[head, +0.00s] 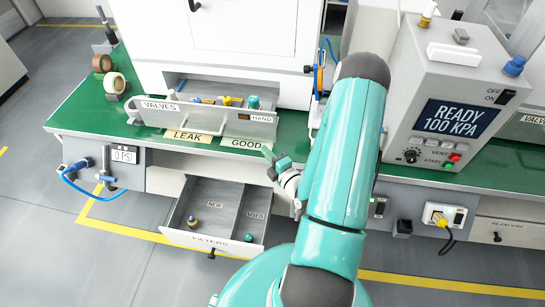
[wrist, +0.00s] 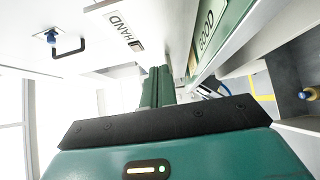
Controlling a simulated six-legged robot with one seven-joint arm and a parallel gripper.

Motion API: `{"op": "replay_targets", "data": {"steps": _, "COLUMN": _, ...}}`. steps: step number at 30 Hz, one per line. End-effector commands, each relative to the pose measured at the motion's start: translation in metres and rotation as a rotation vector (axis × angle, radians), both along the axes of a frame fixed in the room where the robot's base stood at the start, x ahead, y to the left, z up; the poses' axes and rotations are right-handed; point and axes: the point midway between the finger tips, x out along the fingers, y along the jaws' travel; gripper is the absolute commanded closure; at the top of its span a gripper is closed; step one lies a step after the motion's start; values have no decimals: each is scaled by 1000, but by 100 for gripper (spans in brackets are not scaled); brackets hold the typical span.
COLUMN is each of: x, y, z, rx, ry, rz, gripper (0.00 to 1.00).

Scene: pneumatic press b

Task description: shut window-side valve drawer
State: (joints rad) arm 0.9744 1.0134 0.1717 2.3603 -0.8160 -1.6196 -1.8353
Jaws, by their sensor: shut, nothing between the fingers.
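A grey drawer labelled VALVES and HAND (head: 205,118) stands open above the green bench in the head view. It holds several small yellow, blue and teal parts. Its HAND-labelled face (wrist: 125,32) also shows in the wrist view. Another VALVES label (head: 534,119) sits at the right edge; its drawer is mostly cut off. I cannot tell which is window-side. My gripper (head: 269,154) is shut and empty, near the GOOD label in front of the open drawer's right end. The shut fingers (wrist: 157,88) point along the bench side in the wrist view; contact with the drawer is unclear.
A FILTERS drawer (head: 180,233) stands open below the bench, with small parts in its NEW and USED compartments. A control box (head: 455,90) reading READY 100 KPA stands right of my arm. Tape rolls (head: 115,83) lie at left. The floor in front is mostly free.

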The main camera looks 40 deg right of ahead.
Motion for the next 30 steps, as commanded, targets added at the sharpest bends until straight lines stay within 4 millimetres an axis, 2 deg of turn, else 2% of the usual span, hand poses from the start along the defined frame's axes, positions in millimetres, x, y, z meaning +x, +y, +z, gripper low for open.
{"op": "replay_targets", "data": {"steps": 7, "x": 51, "y": -3, "z": 1, "rx": 0, "ry": -2, "rz": 1, "gripper": 100}}
{"op": "replay_targets", "data": {"steps": 12, "x": 68, "y": -23, "z": 0, "rx": -1, "ry": -1, "rz": -2, "gripper": 100}}
{"op": "replay_targets", "data": {"steps": 18, "x": 77, "y": -33, "z": 0, "rx": 2, "ry": 0, "rz": -1, "gripper": 100}}
{"op": "replay_targets", "data": {"steps": 30, "x": 78, "y": -33, "z": 0, "rx": 1, "ry": 1, "rz": 0, "gripper": 100}}
